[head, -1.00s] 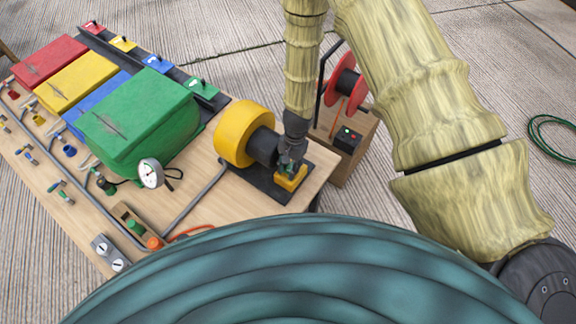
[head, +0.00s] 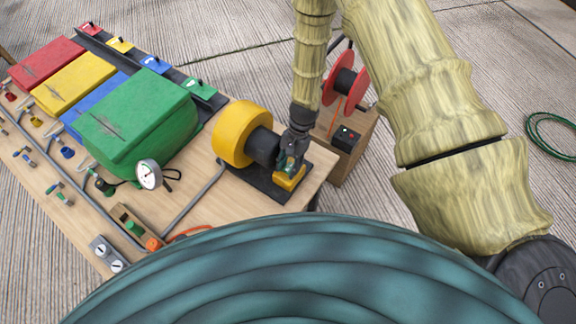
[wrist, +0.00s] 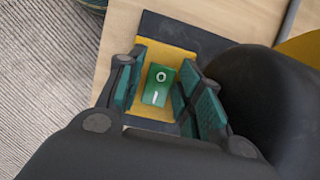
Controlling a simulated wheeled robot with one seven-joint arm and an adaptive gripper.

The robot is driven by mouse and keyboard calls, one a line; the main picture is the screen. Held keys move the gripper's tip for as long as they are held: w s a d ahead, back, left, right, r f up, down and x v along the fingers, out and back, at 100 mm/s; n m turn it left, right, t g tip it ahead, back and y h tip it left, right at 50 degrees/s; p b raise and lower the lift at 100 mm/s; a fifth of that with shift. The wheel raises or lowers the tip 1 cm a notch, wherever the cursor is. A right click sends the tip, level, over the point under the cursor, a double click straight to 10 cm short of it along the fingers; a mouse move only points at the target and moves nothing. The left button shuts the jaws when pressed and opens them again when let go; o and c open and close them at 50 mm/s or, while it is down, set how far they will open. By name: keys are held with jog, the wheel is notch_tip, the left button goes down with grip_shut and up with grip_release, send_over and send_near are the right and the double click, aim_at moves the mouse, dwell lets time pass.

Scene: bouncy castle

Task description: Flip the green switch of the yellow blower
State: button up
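The yellow blower (head: 233,132) stands on a dark base plate at the right end of the wooden table. Its yellow switch box (head: 289,181) sits on the front of the plate. In the wrist view the green rocker switch (wrist: 158,86), marked O and I, lies on the yellow box (wrist: 153,112). My gripper (wrist: 162,98) is over the box, its teal-padded fingers apart on either side of the switch. Nothing is held between them. In the head view my gripper (head: 288,168) hides the switch. I cannot tell whether a finger touches it.
Red, yellow, blue and green boxes (head: 142,118) stand at the left, with a pressure gauge (head: 149,175) in front. A grey pipe (head: 193,199) runs along the table. A red cable reel (head: 345,88) stands behind on a wooden box. A green hose (head: 543,134) lies on the floor.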

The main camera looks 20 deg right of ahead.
jog(key=shift+r, duration=0.1)
jog(key=v, duration=1.1)
jog(key=shift+r, duration=0.4)
jog(key=shift+w+d, duration=0.1)
jog(key=s+d+f+n+h+b, duration=0.1)
jog(key=s+d+f+n+h, duration=0.15)
jog(key=s+f, duration=0.45)
jog(key=s+d+f+n+h+b, duration=0.1)
jog(key=s+d+f+n, duration=0.15)
jog(key=s+f, duration=0.45)
jog(key=s+a+f+n+t, duration=0.1)
jog(key=s+n, duration=0.1)
jog(key=s, duration=0.5)
jog(key=s+a+f+n+t+b, duration=0.1)
jog(key=s+n, duration=0.2)
jog(key=s, duration=0.5)
jog(key=shift+s+t, duration=0.3)
jog(key=shift+a, duration=0.15)
